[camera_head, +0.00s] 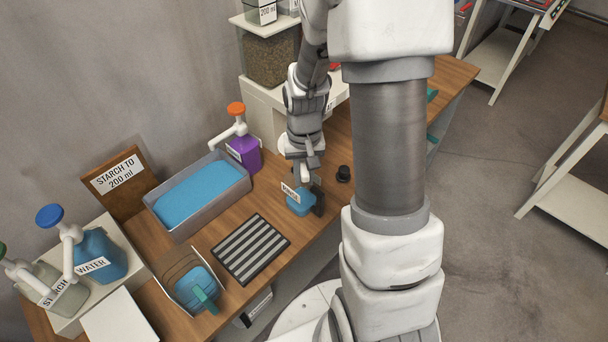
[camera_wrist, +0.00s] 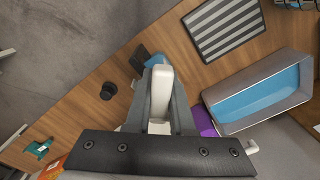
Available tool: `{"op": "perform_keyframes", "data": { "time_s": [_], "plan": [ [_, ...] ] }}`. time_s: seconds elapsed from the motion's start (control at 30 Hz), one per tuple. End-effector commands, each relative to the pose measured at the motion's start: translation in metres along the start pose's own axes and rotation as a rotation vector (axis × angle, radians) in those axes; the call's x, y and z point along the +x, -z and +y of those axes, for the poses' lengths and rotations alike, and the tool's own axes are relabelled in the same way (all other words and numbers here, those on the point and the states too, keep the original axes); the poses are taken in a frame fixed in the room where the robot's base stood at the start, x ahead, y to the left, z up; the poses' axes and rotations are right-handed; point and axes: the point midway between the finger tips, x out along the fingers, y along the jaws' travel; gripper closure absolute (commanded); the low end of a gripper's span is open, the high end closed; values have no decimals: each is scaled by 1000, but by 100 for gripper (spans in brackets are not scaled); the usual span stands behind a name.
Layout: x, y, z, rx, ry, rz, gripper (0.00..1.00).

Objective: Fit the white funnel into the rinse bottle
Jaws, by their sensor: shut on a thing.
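My gripper (camera_head: 308,176) points down above the wooden bench. In the wrist view its two grey fingers (camera_wrist: 160,100) are shut on a narrow white piece (camera_wrist: 160,88), which looks like part of the white funnel; the rest of it is mostly hidden. The blue rinse bottle (camera_head: 300,203), with a white label, stands at the bench's front edge, just below my gripper in the head view. In the wrist view a bit of blue (camera_wrist: 156,62) shows beyond the fingertips. I cannot tell whether funnel and bottle touch.
A dark block (camera_head: 319,203) stands beside the bottle, and a black round knob-like piece (camera_head: 343,173) lies to the right. A striped mat (camera_head: 251,249), a grey tray with blue contents (camera_head: 240,192) and a purple pump bottle (camera_head: 247,153) are to the left. Bare wood lies between.

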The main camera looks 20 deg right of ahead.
Motion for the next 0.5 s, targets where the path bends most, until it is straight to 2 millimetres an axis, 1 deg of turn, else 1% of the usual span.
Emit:
{"op": "perform_keyframes", "data": {
  "time_s": [0.17, 0.5],
  "plan": [
    [1, 0, 0, 0, 0, 0, 100],
    [9, 0, 0, 0, 0, 0, 100]
  ]
}}
